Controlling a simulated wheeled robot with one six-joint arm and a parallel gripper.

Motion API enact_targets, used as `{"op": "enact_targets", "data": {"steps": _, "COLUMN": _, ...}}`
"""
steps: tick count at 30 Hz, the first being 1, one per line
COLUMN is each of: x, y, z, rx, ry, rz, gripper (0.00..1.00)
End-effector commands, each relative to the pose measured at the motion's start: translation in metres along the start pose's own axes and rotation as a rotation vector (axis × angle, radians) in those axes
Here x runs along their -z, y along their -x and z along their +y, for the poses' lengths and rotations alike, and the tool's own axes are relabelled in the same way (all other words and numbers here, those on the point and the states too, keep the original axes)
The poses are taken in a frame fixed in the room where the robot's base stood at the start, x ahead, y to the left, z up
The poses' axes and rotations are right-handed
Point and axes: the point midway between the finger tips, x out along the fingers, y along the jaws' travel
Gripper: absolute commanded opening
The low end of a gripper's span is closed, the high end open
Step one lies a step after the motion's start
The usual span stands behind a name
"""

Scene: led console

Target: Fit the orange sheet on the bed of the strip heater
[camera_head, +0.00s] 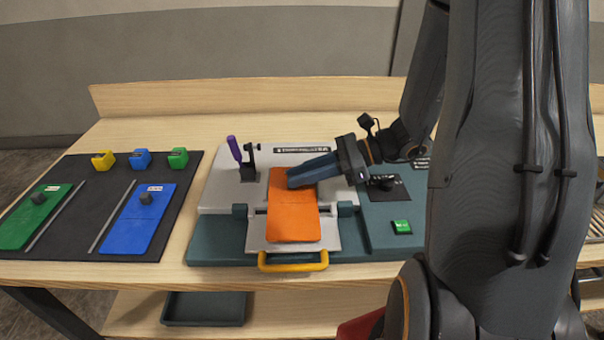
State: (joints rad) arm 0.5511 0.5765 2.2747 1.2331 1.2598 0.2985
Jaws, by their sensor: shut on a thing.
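The orange sheet (293,222) lies lengthwise over the middle of the strip heater, above or on its pale grey bed (256,233). I cannot tell whether it rests fully on the bed. My gripper (291,181) reaches in from the right and is shut at the far part of the sheet. Its fingers hide what they grip there, so any knob on the sheet is not visible. The strip heater has a teal base (220,247), a yellow handle (293,264) at the front and an upright purple-handled clamp (235,150) at the back left.
On the heater's right side are a black dial (384,183) and a green button (402,226). At left, a dark mat (105,195) holds a green sheet (36,215), a blue sheet (137,220) and small yellow, blue and green blocks. A dark tray (204,308) sits below.

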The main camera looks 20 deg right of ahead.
Motion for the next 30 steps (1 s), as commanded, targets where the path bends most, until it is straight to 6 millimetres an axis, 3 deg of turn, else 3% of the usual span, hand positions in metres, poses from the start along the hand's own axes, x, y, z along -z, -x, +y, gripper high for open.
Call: {"op": "enact_targets", "data": {"steps": 30, "x": 0.0104, "y": -0.0044, "z": 0.0, "rx": 0.0, "ry": 0.0, "rz": -0.001, "gripper": 0.0}}
